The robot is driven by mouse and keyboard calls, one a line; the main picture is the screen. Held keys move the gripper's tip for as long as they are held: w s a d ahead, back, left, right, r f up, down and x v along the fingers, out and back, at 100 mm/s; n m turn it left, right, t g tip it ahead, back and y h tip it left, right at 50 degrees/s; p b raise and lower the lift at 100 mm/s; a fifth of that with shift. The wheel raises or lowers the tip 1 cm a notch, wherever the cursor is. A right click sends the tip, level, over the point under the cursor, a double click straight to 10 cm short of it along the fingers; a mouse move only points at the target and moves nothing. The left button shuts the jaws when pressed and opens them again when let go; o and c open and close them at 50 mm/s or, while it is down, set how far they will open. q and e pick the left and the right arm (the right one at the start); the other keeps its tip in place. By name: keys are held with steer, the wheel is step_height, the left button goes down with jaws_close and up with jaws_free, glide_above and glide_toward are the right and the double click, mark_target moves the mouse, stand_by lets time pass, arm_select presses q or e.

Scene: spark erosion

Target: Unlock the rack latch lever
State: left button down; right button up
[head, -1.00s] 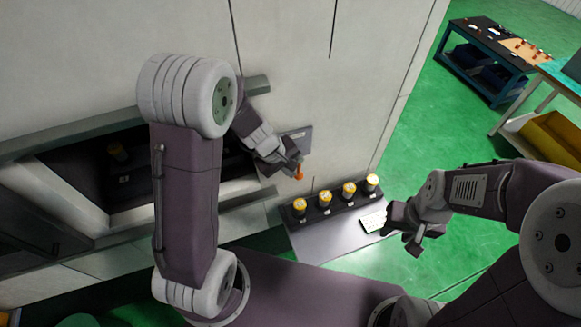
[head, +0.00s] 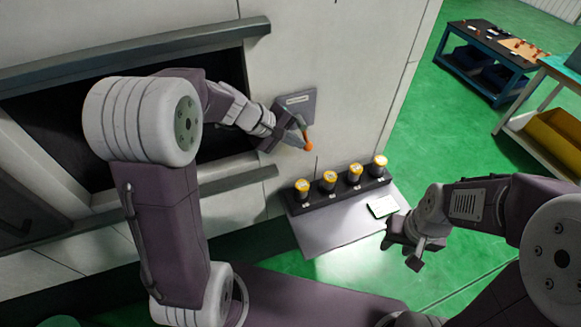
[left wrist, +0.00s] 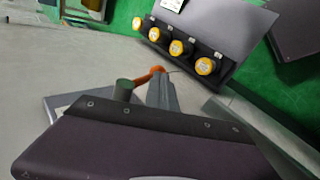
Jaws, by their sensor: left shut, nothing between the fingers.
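The latch lever, with an orange knob (head: 308,146), hangs below a small grey plate (head: 295,102) on the pale cabinet wall. The knob (left wrist: 157,70) and a dark round pivot (left wrist: 123,90) also show in the left wrist view. My left gripper (head: 294,138) is shut and empty, just left of the lever. In the left wrist view its fingers (left wrist: 161,92) lie close beside the lever, and I cannot tell whether they touch it. The gripper hides part of the lever. My right gripper (head: 405,250) hangs over the floor at right, and its opening is unclear.
Several yellow-capped cylinders stand in a black rack (head: 340,198) on a grey shelf (head: 350,222), below the lever. A white card (head: 383,206) lies there. A dark opening in the cabinet is behind my left arm. Benches stand at the far right; green floor between is clear.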

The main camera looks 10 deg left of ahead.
mark_target(308, 142)
arm_select(q)
steer(key=d+t+h+b, duration=0.1)
steer(key=h+b, duration=0.1)
steer(key=b, duration=0.6)
steer(key=w+f+t+h+b, duration=0.1)
steer(key=t+h+b, duration=0.1)
steer(key=b, duration=0.7)
steer(key=w+d+f+t+h+b, duration=0.1)
steer(key=h+b, duration=0.1)
steer(key=b, duration=0.6)
steer(key=shift+w+d+t+h+b, duration=0.2)
steer(key=shift+d+t+h+b, duration=0.1)
steer(key=shift+d+t+h, duration=0.1)
steer(key=t+h+b, duration=0.1)
steer(key=b, duration=0.2)
steer(key=d+r+t+h+b, duration=0.1)
steer(key=b, duration=0.2)
steer(key=w+r+h+b, duration=0.1)
steer(key=b, duration=0.3)
steer(key=shift+d+n+t+h, duration=0.15)
steer(key=shift+n+t+h, duration=0.15)
steer(key=shift+n+t, duration=0.1)
steer(key=shift+w+d+r+b, duration=0.15)
steer(key=shift+r+b, duration=0.45)
steer(key=shift+b, duration=0.5)
steer(key=shift+r, duration=0.1)
